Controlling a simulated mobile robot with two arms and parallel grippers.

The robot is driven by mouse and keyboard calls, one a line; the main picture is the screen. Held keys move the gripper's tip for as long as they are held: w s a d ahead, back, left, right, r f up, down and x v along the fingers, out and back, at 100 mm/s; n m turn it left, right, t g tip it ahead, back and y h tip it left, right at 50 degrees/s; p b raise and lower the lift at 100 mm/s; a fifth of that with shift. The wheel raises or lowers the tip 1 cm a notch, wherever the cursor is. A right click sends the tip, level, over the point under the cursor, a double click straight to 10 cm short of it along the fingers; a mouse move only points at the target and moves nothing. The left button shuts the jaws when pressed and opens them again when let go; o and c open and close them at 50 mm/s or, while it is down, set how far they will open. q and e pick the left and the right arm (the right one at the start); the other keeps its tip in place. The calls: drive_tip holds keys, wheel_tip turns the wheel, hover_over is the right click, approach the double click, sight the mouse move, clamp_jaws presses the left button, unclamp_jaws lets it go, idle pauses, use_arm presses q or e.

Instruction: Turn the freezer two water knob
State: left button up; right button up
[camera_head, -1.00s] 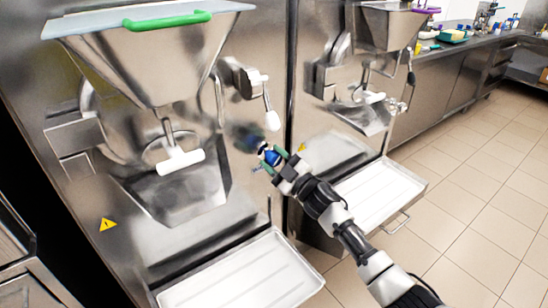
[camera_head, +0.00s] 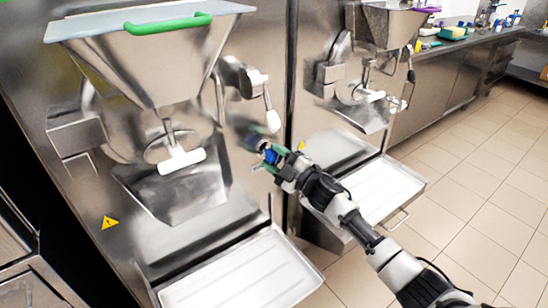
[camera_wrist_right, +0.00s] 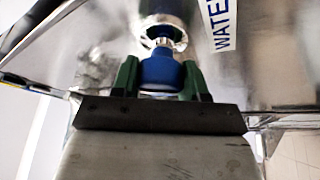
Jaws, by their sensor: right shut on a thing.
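A blue water knob (camera_wrist_right: 160,70) sits on a metal stem in the right wrist view, beside a white label (camera_wrist_right: 222,22) with the letters "WATE" in view. My right gripper (camera_wrist_right: 160,80) has its green fingers on either side of the knob and is shut on it. In the head view the right gripper (camera_head: 268,158) is at the front of the near freezer (camera_head: 255,185), low on its right side, and the blue knob (camera_head: 270,155) shows between the fingers. My left gripper is not in view.
The near freezer has a steel hopper (camera_head: 150,65) with a green handle (camera_head: 168,24), a white-tipped lever (camera_head: 272,120) above my gripper, and a white tray (camera_head: 245,275) below. A second freezer (camera_head: 360,75) with its tray (camera_head: 385,190) stands to the right. The tiled floor (camera_head: 480,200) is clear.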

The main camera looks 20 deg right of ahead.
drive_tip(key=o, duration=0.9)
drive_tip(key=b+v, duration=0.1)
drive_tip(key=v, duration=1)
